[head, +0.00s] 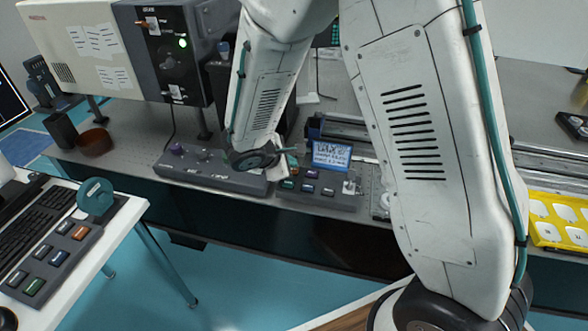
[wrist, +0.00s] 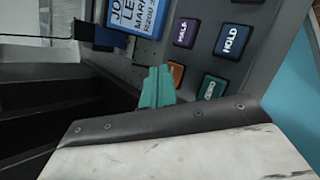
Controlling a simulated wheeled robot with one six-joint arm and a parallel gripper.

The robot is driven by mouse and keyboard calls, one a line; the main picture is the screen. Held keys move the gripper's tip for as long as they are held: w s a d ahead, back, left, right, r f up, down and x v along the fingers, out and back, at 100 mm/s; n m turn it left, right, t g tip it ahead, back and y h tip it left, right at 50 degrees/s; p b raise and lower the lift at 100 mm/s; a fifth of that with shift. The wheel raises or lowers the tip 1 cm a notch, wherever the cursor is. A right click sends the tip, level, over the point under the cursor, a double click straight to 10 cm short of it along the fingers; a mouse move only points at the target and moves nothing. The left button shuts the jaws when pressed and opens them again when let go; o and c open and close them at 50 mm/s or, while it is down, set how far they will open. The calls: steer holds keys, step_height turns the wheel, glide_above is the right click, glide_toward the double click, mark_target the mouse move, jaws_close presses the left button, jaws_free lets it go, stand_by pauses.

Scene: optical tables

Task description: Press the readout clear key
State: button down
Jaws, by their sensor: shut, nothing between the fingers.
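The readout box (head: 325,200) is a dark grey sloped unit on the front edge of the optical table, with a blue lettered display (head: 331,155) on top. In the wrist view its face carries a purple key (wrist: 185,32), a dark blue key (wrist: 231,41), an orange key (wrist: 176,72) and a teal key (wrist: 212,87). The purple and blue keys appear to read HOLD; I cannot tell which key is marked clear. My gripper (wrist: 157,88) has teal fingers, shut and empty, their tips close to the orange key. Contact cannot be told. My wrist hides part of the box.
Left of the readout box is a long grey control box (head: 205,170) with knobs. A yellow tray (head: 560,218) lies at the right. A nearer white table (head: 120,235) holds another key panel (head: 65,255) and a keyboard. Metal rails run behind.

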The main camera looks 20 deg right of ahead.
steer(key=shift+f, duration=0.4)
stand_by(0.4)
steer(key=shift+r, duration=0.85)
steer(key=shift+r, duration=2.5)
